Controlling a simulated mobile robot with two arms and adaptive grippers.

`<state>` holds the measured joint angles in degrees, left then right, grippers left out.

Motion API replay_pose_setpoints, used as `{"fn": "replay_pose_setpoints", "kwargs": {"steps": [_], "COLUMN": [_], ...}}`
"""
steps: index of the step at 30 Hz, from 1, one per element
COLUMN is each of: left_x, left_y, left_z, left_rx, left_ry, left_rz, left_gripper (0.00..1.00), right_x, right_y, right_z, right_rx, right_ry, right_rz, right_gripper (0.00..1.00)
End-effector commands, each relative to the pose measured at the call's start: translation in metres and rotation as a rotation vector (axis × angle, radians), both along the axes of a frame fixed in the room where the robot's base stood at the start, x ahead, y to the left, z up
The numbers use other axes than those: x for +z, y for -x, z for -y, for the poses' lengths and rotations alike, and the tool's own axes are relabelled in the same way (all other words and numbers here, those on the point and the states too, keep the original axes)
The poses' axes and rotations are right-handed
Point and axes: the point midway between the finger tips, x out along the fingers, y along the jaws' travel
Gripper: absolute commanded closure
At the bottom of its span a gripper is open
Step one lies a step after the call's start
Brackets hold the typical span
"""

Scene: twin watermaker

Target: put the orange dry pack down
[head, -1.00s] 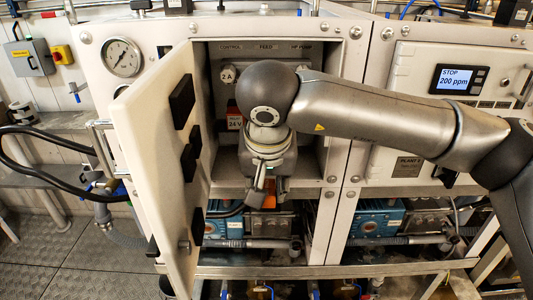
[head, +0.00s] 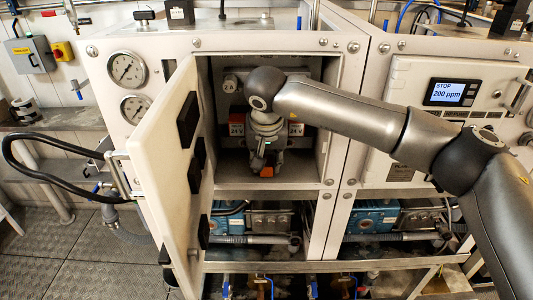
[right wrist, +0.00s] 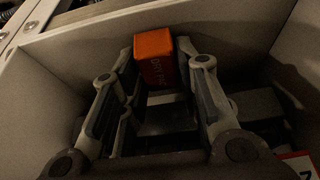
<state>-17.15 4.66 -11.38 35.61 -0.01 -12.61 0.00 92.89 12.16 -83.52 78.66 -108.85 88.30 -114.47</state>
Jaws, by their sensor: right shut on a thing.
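The orange dry pack (right wrist: 155,58) is a small orange block with dark lettering. In the right wrist view it sits between the fingertips of my right gripper (right wrist: 159,75), which is shut on it. In the head view my right gripper (head: 266,166) points down inside the open cabinet, above its floor. Only a small orange bit of the pack shows at the fingertips there. I cannot tell whether the pack touches the cabinet floor (head: 305,184). My left gripper is not in view.
The open white door (head: 160,165) stands to the left of the opening. The cabinet walls are close around my right arm. Red-and-white 24 V units (head: 296,129) are at the back. Blue pumps (head: 265,222) are below. A panel with a display (head: 450,93) is at right.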

Motion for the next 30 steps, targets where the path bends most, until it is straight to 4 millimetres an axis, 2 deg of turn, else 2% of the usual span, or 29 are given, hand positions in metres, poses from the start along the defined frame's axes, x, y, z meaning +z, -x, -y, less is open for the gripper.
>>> {"fn": "replay_pose_setpoints", "kwargs": {"steps": [12, 13, 17, 29, 30], "left_x": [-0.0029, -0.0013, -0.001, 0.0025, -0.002], "left_y": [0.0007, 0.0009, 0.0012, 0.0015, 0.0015], "left_z": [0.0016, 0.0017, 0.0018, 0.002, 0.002], "left_rx": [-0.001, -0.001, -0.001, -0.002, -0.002], "left_ry": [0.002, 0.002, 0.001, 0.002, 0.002], "left_rz": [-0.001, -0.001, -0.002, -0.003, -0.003], "left_gripper": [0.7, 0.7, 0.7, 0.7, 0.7], "right_x": [-0.0058, -0.0042, -0.0039, 0.0002, -0.0002], "right_y": [-0.0004, -0.0004, -0.0003, -0.0003, 0.0002], "right_z": [0.0005, 0.0004, 0.0004, 0.0004, 0.0003], "right_rx": [-0.001, -0.001, -0.001, -0.002, -0.001], "right_ry": [-0.002, -0.002, -0.002, -0.002, -0.002], "right_rz": [0.003, 0.003, 0.003, 0.003, 0.005], "right_gripper": [0.94, 0.66, 0.5, 0.49, 0.49]}}
